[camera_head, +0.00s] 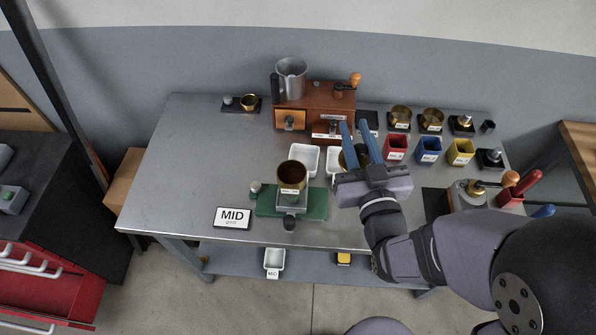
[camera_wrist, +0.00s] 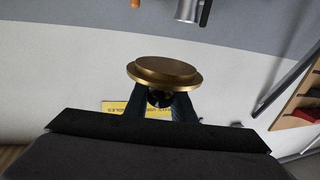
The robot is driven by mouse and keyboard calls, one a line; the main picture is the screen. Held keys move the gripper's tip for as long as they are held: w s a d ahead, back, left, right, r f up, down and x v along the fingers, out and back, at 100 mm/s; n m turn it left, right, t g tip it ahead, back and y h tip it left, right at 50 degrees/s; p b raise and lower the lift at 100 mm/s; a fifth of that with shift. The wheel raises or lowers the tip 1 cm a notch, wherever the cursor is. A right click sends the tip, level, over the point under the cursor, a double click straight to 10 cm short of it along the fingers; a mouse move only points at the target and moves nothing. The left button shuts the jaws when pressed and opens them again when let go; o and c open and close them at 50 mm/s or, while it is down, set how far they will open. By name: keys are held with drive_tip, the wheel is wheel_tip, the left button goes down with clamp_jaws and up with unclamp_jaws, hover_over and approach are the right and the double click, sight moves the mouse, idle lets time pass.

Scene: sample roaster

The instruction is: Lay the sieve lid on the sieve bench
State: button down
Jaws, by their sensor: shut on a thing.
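The sieve lid (camera_wrist: 165,73) is a round, stepped brass disc with a dark knob (camera_wrist: 160,98). My gripper (camera_wrist: 160,104) is shut on the knob in the wrist view, and the disc is beyond the fingertips. In the head view my gripper (camera_head: 355,124) is over the table's right middle, its blue fingers pointing up the picture. A round brass shape (camera_head: 347,157) shows behind the fingers; I cannot tell if it is the lid. A green base (camera_head: 318,206), seemingly the sieve bench, stands left of my gripper with a brass cup (camera_head: 292,176) above it.
White trays (camera_head: 304,160) stand behind the green base. A wooden grinder (camera_head: 315,106) with a metal jug (camera_head: 290,78) is at the back. Red (camera_head: 396,149), blue and yellow cups stand to the right.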

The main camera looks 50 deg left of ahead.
drive_tip(key=s+a+r+n+g+y, duration=0.2)
drive_tip(key=s+a+r+n+g, duration=0.15)
drive_tip(key=s+a+r, duration=0.45)
drive_tip(key=a+f+m, duration=0.1)
drive_tip(key=a+f, duration=0.3)
drive_tip(key=f, duration=0.5)
drive_tip(key=shift+w+a+f+t+h, duration=0.2)
drive_tip(key=shift+a+f+t+h, duration=0.1)
drive_tip(key=shift+a+f+t, duration=0.1)
drive_tip(key=shift+m, duration=0.25)
drive_tip(key=shift+f+p, duration=0.7)
drive_tip(key=shift+f, duration=2.1)
drive_tip(key=shift+f, duration=0.1)
drive_tip(key=shift+f+p, duration=0.55)
drive_tip(key=shift+f, duration=1.35)
drive_tip(key=shift+f, duration=0.15)
